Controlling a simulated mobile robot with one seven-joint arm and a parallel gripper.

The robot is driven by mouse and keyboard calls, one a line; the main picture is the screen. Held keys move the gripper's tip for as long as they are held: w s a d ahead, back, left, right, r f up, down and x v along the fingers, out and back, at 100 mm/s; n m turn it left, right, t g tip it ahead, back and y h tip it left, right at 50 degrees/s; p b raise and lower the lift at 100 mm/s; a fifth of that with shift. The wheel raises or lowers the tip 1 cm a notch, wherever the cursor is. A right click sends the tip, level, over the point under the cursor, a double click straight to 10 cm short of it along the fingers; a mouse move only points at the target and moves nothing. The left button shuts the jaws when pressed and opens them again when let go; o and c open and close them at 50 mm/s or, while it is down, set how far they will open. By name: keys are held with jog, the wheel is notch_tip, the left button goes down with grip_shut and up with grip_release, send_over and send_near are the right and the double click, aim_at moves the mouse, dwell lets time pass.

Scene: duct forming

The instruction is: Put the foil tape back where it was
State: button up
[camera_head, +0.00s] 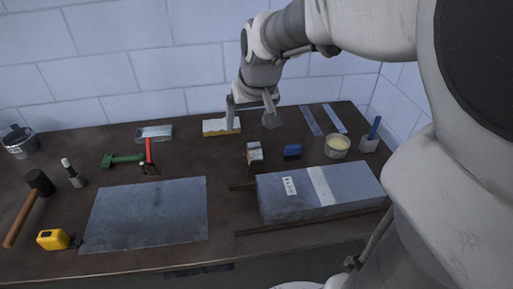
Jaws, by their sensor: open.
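I cannot single out the foil tape with certainty. A small pale-and-brown item (254,154) stands on the workbench (190,165) behind the duct. A silvery piece (154,133) lies at the back left, and a grey round item (19,141) stands at the far left. A pale strip (320,186) runs across the grey duct (285,203). My gripper (250,117) is open and points down over the back of the bench. Its left finger overlaps a yellow-and-white block (215,127) in the picture; I cannot tell whether they touch. Nothing shows held between the fingers.
A flat metal sheet (148,215) lies at front left, near a yellow tape measure (54,240) and mallet (38,184). Red-handled (149,152) and green-handled (122,160) tools lie behind it. A blue item (292,152), pot (337,146) and brush (372,134) stand behind the duct.

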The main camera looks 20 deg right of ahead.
jog(key=s+a+r, duration=0.1)
jog(key=s+a, duration=0.1)
jog(key=s, duration=0.7)
jog(key=s+a+r+n, duration=0.1)
jog(key=s, duration=0.8)
jog(key=shift+a+r+t, duration=0.3)
jog(key=shift+a+r, duration=0.05)
